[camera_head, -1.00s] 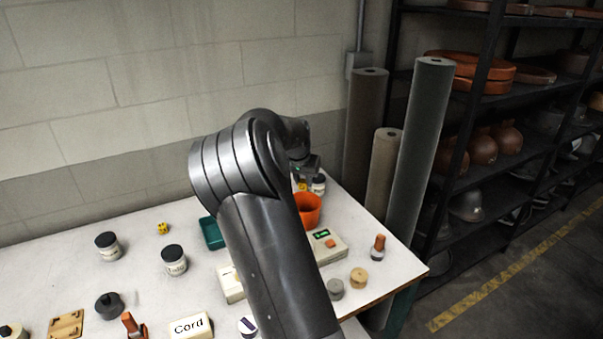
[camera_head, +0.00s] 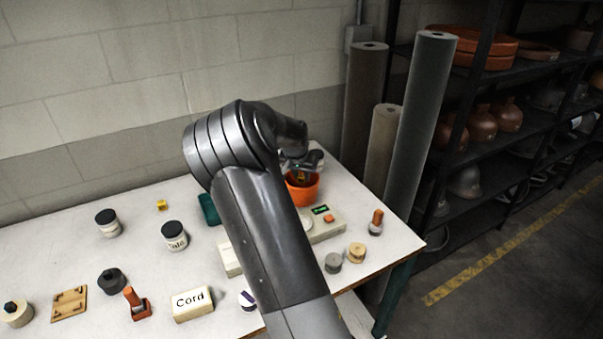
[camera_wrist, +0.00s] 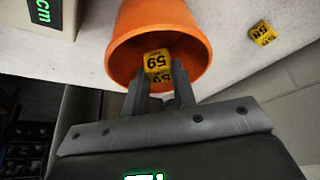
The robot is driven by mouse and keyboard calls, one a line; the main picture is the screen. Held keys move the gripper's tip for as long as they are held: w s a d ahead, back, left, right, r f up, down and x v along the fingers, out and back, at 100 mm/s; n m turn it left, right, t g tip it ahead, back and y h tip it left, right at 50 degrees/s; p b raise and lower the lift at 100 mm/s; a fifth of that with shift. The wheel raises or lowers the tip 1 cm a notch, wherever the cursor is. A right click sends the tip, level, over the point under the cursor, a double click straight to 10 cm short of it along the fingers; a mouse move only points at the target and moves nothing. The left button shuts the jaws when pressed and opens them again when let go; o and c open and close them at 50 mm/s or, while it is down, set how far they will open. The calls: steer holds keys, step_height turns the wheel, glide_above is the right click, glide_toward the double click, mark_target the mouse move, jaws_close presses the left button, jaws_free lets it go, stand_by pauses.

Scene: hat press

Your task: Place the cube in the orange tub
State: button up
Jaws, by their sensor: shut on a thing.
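The orange tub (camera_head: 306,194) stands on the table near its far right part, and its open mouth faces the camera in the wrist view (camera_wrist: 187,20). My gripper (camera_wrist: 158,80) is shut on a yellow cube (camera_wrist: 157,63) marked 59. The cube is at the tub's mouth, within the rim's outline; how deep it sits is hard to tell. In the head view my gripper (camera_head: 300,174) is over the tub, and my arm hides part of the table. Another yellow cube (camera_wrist: 262,33) lies beside the tub in the wrist view. A yellow cube (camera_head: 162,204) also lies at the table's back left.
A cream device with a green display (camera_head: 325,224) stands close in front of the tub. A teal tray (camera_head: 209,209) is to its left. Tall grey rolls (camera_head: 420,120) stand behind the table's right end. Jars (camera_head: 174,236) and a Cord box (camera_head: 192,303) stand at left.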

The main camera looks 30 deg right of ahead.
mark_target(302, 177)
steer(key=o, duration=1)
steer(key=shift+o, duration=0.2)
step_height(302, 177, up, 7)
steer(key=shift+f, duration=0.1)
stand_by(0.4)
